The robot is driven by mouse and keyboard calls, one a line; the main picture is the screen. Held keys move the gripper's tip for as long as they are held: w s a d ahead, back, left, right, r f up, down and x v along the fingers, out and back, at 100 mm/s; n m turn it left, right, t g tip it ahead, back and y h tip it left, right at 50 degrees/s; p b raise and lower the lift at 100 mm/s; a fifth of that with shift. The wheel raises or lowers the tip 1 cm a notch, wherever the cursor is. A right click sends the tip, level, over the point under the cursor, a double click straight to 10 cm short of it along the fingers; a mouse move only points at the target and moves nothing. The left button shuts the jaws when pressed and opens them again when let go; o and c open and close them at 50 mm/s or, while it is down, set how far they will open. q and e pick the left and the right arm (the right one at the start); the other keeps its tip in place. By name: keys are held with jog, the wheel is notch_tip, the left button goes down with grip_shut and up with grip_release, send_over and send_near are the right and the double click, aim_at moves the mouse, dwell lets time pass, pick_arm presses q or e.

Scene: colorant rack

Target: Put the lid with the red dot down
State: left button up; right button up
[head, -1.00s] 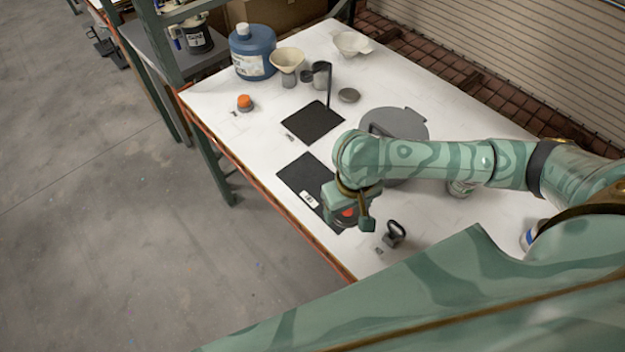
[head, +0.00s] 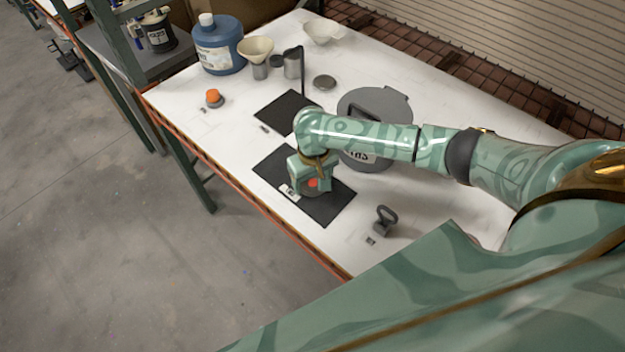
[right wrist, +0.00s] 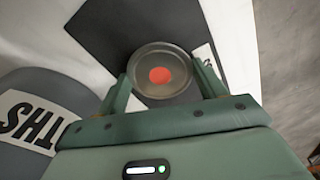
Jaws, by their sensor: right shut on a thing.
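The lid with the red dot (right wrist: 160,75) is a round grey disc, held between the two fingers of my right gripper (right wrist: 162,88) in the right wrist view. In the head view my right gripper (head: 312,184) is over the near dark mat (head: 325,208), and the lid's red dot (head: 313,183) shows beside the fingers. The gripper is shut on the lid. The dark mat also shows behind the lid in the right wrist view (right wrist: 120,28). I cannot tell whether the lid touches the mat. My left gripper is not in view.
A grey lidded tub (head: 393,103) stands right of the mats, near my right arm.

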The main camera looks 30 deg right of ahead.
aim_at(313, 185)
jog(key=o, duration=0.9)
jog(key=shift+o, duration=0.2)
notch_tip(313, 185, up, 12)
jog(key=p, duration=0.4)
jog(key=shift+s+p, duration=0.3)
jog(key=shift+p, duration=0.1)
jog(key=shift+a+r, duration=0.1)
